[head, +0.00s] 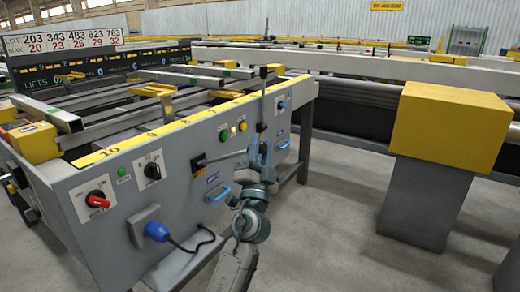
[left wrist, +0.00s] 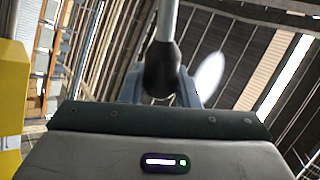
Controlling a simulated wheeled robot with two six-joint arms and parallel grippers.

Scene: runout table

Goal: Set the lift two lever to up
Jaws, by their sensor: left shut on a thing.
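My left gripper (head: 262,150) points upward in front of the grey control panel (head: 125,180). In the left wrist view its jaws are shut on a black knob (left wrist: 162,72) at the end of a grey rod (left wrist: 167,20). In the head view an upright grey rod (head: 263,100) with a black upper end stands just above the jaws. A black lever housing (head: 198,163) sits on the panel, and a thin arm runs right from it toward my gripper. The lever labels are too small to read, and the fingers hide part of the contact. My right gripper is out of view.
A red switch (head: 97,200), a black knob switch (head: 152,171) and a blue plug (head: 157,231) with a cable are at the panel's left. Blue handles (head: 220,192) stick out near my arm. A yellow box (head: 450,125) on a grey pillar stands right, across clear floor.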

